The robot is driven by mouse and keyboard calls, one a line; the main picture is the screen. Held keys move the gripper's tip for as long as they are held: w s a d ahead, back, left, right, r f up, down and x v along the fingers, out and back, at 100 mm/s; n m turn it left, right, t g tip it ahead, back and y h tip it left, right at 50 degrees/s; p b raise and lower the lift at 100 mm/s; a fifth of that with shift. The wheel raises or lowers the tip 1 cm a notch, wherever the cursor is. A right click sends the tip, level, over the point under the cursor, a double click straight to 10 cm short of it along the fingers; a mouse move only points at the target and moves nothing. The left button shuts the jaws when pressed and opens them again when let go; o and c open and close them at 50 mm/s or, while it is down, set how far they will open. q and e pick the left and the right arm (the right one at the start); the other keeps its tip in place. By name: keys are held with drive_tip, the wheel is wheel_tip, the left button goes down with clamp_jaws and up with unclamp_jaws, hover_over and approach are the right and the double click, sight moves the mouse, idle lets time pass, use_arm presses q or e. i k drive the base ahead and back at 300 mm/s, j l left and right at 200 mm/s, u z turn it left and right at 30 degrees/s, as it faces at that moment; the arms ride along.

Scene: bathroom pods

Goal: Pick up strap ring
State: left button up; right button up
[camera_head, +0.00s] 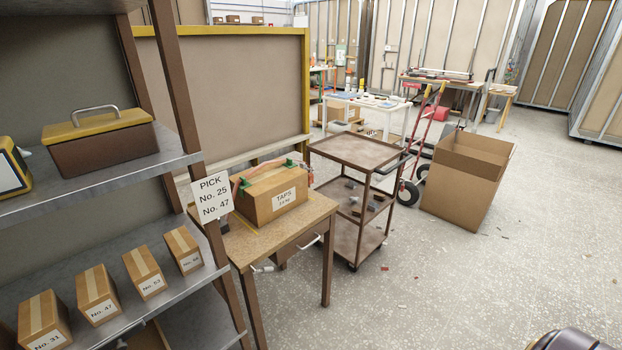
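A cardboard box marked TAPS (270,198) sits on a small wooden table (262,243) at the centre left. A reddish-brown strap (259,168) arches over the top of the box, with green pieces (289,162) near its ends. I cannot make out a separate ring on the strap at this size. A small reddish and grey item shows just behind the box's right end, too small to tell.
A metal shelf rack (185,160) stands close at the left, with small numbered boxes (97,295) and a yellow-topped toolbox (98,140). A brown cart (357,152), an open carton (466,180) and a red hand truck (428,130) stand right of the table. The right floor is mostly clear.

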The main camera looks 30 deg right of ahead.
sight(310, 176)
drive_tip(key=i+l+u, duration=0.35)
drive_tip(key=l, duration=2.45)
drive_tip(key=l+u, duration=0.35)
drive_tip(key=l, duration=2.45)
